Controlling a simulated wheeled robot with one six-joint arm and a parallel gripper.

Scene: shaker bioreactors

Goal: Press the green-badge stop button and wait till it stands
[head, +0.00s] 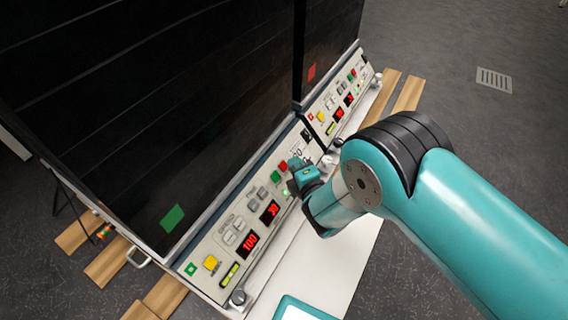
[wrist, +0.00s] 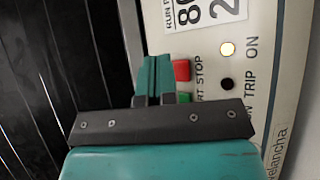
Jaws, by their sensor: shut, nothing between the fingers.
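The near shaker carries a green badge (head: 172,219) on its dark front. On its cream panel, the red stop button (head: 283,167) sits beside the green start button (head: 275,176). In the wrist view the stop button (wrist: 181,70) is labelled STOP, and the start button (wrist: 184,98) is partly hidden by my gripper. My gripper (head: 294,163) is at this panel, close to both buttons. In the wrist view its shut, empty fingers (wrist: 155,62) lie just left of the stop button. I cannot tell whether they touch the panel. The red displays (head: 250,242) are lit, one reading 100.
A second shaker with a red badge (head: 311,71) and a similar panel stands beyond. In the wrist view one lamp (wrist: 227,49) is lit and another (wrist: 227,84) is dark. A yellow button (head: 211,262) sits at the near panel's left end. Open floor lies to the right.

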